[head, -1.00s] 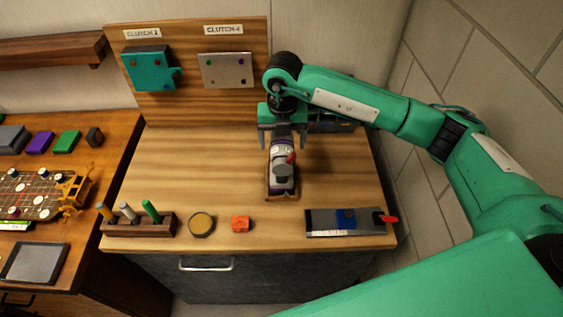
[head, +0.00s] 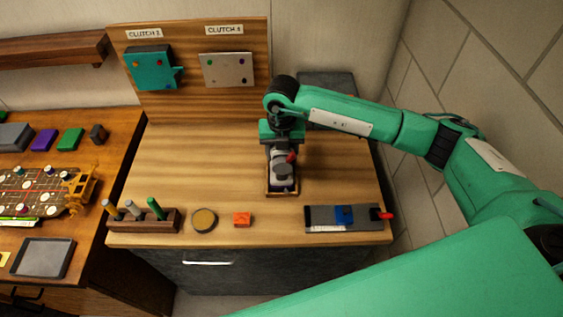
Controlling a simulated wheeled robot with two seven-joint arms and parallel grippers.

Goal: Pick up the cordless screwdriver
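The cordless screwdriver (head: 282,173), grey and dark with a red part, stands in a small brown holder (head: 283,194) near the middle of the wooden bench. My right gripper (head: 282,151) has come down over its back end. The dark fingers lie close along its left and right sides, and the gripper looks shut on it. The gripper body hides the screwdriver's upper part. The screwdriver still sits at its holder, with no clear gap under it. My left gripper is not in view.
A clutch board stands behind. The bench left of the gripper is clear.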

